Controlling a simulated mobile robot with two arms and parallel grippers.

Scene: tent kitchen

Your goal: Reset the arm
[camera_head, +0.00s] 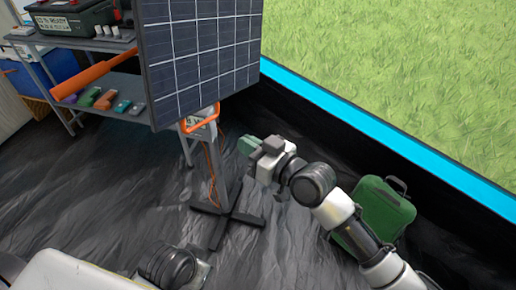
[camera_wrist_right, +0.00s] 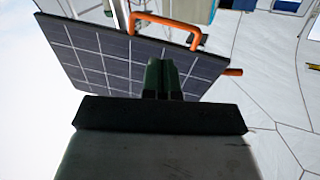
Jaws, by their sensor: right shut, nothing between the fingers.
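My right arm reaches in from the lower right of the head view. Its gripper (camera_head: 250,144) has green fingertips pressed together and holds nothing. It hangs over the black floor, to the right of the solar panel's stand and apart from it. In the right wrist view the green fingers (camera_wrist_right: 161,76) are shut, with the solar panel (camera_wrist_right: 110,60) behind them. Of my left arm, only a dark joint and a grey link show at the bottom left of the head view; its fingers are not visible.
The solar panel (camera_head: 205,55) stands on a cross-footed stand (camera_head: 228,214) with an orange handle (camera_head: 201,118). A shelf unit (camera_head: 125,92) holding small items and an orange tube (camera_head: 85,80) stands left. A green case (camera_head: 372,210) lies beside my right arm. Black floor lies between.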

